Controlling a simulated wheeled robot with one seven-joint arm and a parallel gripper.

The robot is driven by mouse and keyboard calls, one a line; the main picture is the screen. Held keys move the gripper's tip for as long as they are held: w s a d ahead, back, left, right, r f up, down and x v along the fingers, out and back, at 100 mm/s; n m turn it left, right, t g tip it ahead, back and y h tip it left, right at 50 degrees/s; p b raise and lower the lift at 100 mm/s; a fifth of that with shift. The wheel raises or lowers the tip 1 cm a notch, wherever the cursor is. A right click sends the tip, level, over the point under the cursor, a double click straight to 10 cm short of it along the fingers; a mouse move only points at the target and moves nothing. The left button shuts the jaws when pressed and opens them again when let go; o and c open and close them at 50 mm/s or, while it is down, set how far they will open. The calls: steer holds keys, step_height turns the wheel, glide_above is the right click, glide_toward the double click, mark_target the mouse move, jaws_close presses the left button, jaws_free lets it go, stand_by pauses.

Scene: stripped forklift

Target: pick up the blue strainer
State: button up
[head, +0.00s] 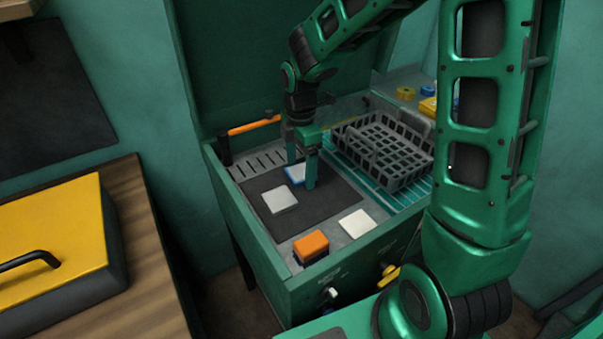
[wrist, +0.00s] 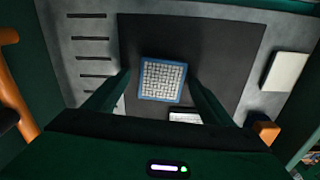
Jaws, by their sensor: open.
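The blue strainer (wrist: 163,80) is a small square with a blue rim and a pale mesh face. It lies on the dark mat (head: 318,213) of the green worktop and shows between my fingers in the wrist view. In the head view the strainer (head: 294,175) is partly hidden by my gripper. My gripper (head: 301,172) is open and points down over it, with one finger on each side. The wrist view shows my gripper (wrist: 160,84) too. I cannot tell how far the fingertips are above the mat.
A pale square block (head: 281,199) lies close in front on the mat. A white block (head: 357,223) and an orange block (head: 311,246) sit near the front edge. A grey basket (head: 385,150) stands to the right. An orange handle (head: 254,125) is at the back left.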

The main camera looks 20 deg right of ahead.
steer(key=c, duration=1.3)
steer(key=shift+c, duration=0.2)
steer(key=shift+r, duration=0.15)
